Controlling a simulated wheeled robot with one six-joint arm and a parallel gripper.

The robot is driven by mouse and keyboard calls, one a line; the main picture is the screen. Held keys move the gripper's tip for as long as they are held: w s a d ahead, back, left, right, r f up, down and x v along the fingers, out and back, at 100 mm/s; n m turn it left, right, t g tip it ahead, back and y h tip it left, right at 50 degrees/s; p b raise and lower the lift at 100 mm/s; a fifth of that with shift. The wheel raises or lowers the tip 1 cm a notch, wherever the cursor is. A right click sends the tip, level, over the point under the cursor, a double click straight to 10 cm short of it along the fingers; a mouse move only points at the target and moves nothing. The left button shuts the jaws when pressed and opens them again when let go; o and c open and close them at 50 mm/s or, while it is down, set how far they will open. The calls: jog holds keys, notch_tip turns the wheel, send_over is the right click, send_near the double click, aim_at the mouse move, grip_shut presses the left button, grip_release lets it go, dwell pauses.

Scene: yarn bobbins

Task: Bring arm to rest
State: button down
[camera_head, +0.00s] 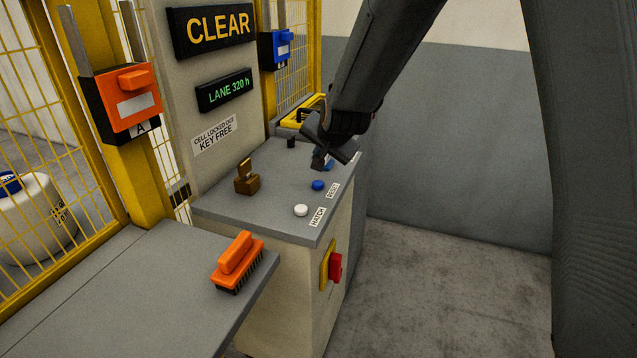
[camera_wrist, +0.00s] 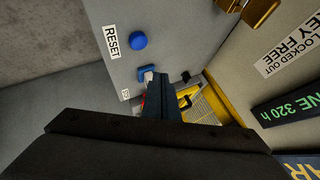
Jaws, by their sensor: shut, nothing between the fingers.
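My gripper (camera_head: 322,162) is shut and empty, held over the far right part of the grey console top (camera_head: 275,205) in the head view. In the wrist view its closed fingers (camera_wrist: 158,82) point at the console beside a blue-and-white item (camera_wrist: 146,74) that they partly hide. The blue RESET button (camera_head: 318,185) lies just nearer than the gripper, and it also shows in the wrist view (camera_wrist: 138,40). I cannot tell from these views whether the fingertips touch the console.
A white button (camera_head: 301,210) and a brass key block (camera_head: 246,182) are on the console. A red switch (camera_head: 335,268) juts from its side. An orange brush (camera_head: 238,262) lies on the grey table (camera_head: 130,290). Yellow fencing (camera_head: 40,200) stands left; open floor (camera_head: 440,290) lies right.

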jog(key=shift+d, duration=0.1)
jog(key=s+d+f+n+g+h, duration=0.1)
jog(key=s+d+f+n+g, duration=0.1)
jog(key=s+d, duration=0.4)
jog(key=s+d+f+n+g, duration=0.2)
jog(key=s+d, duration=0.5)
jog(key=s, duration=0.8)
jog(key=s+d+f+n+g+h, duration=0.1)
jog(key=s+d+f+g, duration=0.1)
jog(key=s+d, duration=0.4)
jog(key=s+g, duration=0.1)
jog(key=s, duration=0.3)
jog(key=shift+s+d+f+n+g+h, duration=0.2)
jog(key=shift+s+d+n+g+h, duration=0.1)
jog(key=shift+n, duration=0.1)
